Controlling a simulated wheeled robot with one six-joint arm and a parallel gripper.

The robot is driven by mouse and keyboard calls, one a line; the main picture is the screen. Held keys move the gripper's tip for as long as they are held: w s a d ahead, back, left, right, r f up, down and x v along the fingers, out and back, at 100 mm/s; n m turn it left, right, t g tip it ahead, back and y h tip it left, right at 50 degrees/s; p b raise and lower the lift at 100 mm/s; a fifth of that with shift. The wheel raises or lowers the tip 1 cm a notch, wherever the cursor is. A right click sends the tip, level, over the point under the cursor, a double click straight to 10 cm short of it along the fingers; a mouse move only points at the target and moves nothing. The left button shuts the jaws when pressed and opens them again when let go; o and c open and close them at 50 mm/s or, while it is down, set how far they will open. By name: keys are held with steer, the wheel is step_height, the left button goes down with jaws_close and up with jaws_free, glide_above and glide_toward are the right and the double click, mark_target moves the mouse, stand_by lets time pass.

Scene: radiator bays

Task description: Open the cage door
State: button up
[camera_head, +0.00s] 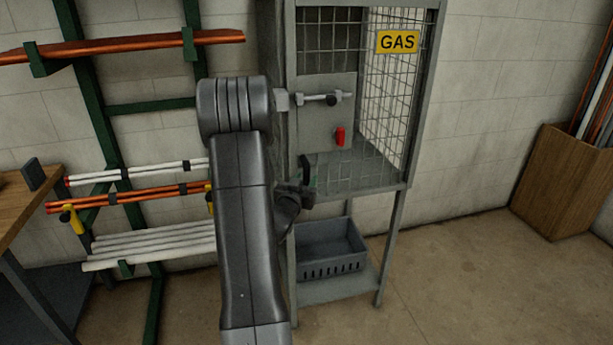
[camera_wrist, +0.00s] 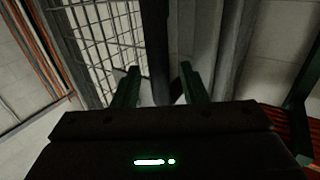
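The grey mesh gas cage (camera_head: 398,186) stands on legs against the wall, with a yellow GAS sign (camera_head: 398,42) at its upper right. A grey plate (camera_head: 316,118) on its front bears a sliding bolt (camera_head: 318,97) with a dark knob, and a red tag or lock (camera_head: 340,137) hangs below. The door looks closed, but I cannot be sure. My gripper (camera_head: 302,188) is low at the cage's left front, partly hidden by my arm. In the wrist view, its green fingers (camera_wrist: 158,88) are apart, with a dark upright bar (camera_wrist: 156,40), probably the door handle, between them. Contact is unclear.
A grey crate (camera_head: 330,249) sits on the shelf under the cage. A green rack (camera_head: 100,130) with pipes stands left, beside a wooden bench (camera_head: 22,200). A wooden bin (camera_head: 560,185) is at the right. The floor in front of the cage's right side is clear.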

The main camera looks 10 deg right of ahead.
steer(key=shift+x, duration=0.95)
steer(key=shift+c, duration=0.2)
